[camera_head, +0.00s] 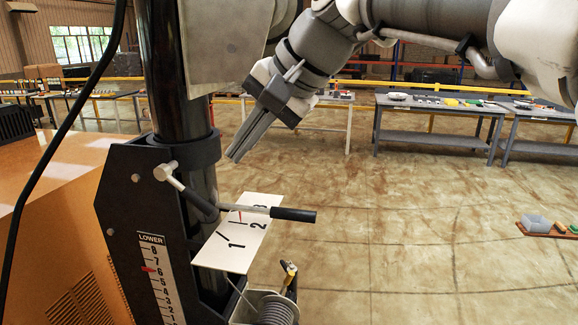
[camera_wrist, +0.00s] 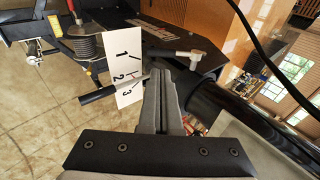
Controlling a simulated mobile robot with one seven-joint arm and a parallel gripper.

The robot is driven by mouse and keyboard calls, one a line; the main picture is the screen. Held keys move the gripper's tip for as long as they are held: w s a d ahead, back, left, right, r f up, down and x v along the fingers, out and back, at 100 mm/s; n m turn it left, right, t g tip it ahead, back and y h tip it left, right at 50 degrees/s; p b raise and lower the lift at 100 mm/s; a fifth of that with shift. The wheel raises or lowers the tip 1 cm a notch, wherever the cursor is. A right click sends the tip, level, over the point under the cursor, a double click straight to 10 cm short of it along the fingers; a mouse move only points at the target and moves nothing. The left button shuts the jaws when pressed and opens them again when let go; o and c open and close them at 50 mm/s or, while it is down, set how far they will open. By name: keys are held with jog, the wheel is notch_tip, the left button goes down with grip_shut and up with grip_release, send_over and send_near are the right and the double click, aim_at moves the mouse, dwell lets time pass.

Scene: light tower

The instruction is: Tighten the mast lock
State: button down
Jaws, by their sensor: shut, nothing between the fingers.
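The mast (camera_head: 160,75) is a dark upright tube with a black collar at the bracket. A lever with a black grip (camera_head: 292,214) sticks out to the right across a white plate (camera_head: 228,252) marked 1, 2, 3; it also shows in the wrist view (camera_wrist: 97,96), crossing near 2 and 3. Which is the mast lock, I cannot tell. My gripper (camera_head: 233,156) is shut and empty, above the plate and right of the mast, apparently touching neither handle.
A black bracket (camera_head: 150,215) carries a LOWER scale. A cable winch (camera_head: 275,308) sits below the plate. A black cable (camera_head: 62,130) hangs at the left beside the orange housing (camera_head: 55,200). Workbenches (camera_head: 435,112) stand far back; the floor to the right is mostly clear.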

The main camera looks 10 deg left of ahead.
jog(key=r, duration=0.1)
jog(key=p, duration=0.1)
send_near(202, 200)
jog(key=x, duration=0.7)
jog(key=shift+r, duration=0.1)
jog(key=shift+t, duration=0.3)
